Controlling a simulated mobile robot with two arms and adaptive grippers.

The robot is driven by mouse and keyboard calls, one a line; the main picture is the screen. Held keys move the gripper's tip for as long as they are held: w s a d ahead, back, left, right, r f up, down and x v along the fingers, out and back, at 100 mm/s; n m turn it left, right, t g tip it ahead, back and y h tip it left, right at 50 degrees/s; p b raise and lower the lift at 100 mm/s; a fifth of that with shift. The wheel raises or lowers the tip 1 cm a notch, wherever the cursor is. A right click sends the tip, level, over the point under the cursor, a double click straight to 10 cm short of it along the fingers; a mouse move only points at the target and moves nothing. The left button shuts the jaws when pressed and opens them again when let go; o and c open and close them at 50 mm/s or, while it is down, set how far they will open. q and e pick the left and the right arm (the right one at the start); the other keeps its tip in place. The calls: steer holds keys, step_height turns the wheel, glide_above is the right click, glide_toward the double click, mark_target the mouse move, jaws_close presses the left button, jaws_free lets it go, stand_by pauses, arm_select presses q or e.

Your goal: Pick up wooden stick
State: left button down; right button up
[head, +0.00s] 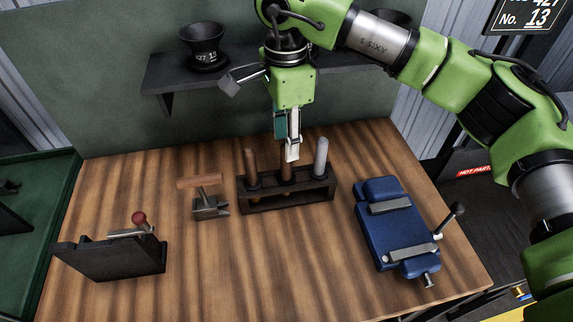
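The left one is a brown wooden stick (250,166). The right one is a grey stick (321,156). My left gripper is out of view.
On the table (215,270) are a wooden-handled tool (205,200) left of the rack, a dark plate with a red-knobbed lever (110,256), and a blue clamp fixture (395,225) at right. A shelf (240,77) with a black cup (203,45) is behind. The front middle is clear.

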mark_target(286, 172)
step_height(286, 172, down, 5)
steer(key=p, duration=0.2)
steer(key=shift+s+r+p, duration=0.1)
steer(key=shift+r+p, duration=0.05)
steer(key=shift+p, duration=0.2)
steer(key=shift+f, duration=0.35)
jaws_close()
